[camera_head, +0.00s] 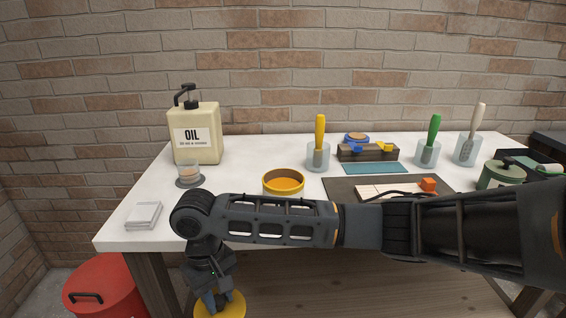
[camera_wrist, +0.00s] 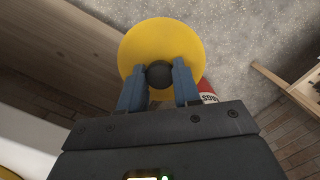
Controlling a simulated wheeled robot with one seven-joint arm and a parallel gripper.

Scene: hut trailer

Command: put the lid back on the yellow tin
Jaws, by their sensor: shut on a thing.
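The yellow tin (camera_head: 284,183) stands open on the white table near its front edge; its lower part is hidden behind my arm. The round yellow lid (camera_head: 231,305) is below the table's front edge, at the bottom of the head view. My gripper (camera_head: 217,300) points down and is shut on the lid. In the wrist view, the blue fingers of my gripper (camera_wrist: 158,78) clasp the lid's dark round knob from both sides. The yellow disc of the lid (camera_wrist: 160,35) spreads out beyond them, over the grey floor.
The white table (camera_head: 240,170) holds an oil jug (camera_head: 198,135), a small glass (camera_head: 189,175), a stack of white cards (camera_head: 144,215), several jars with tools, a dark mat (camera_head: 340,189) and a green pot (camera_head: 499,174). A red bin (camera_head: 100,285) stands at lower left.

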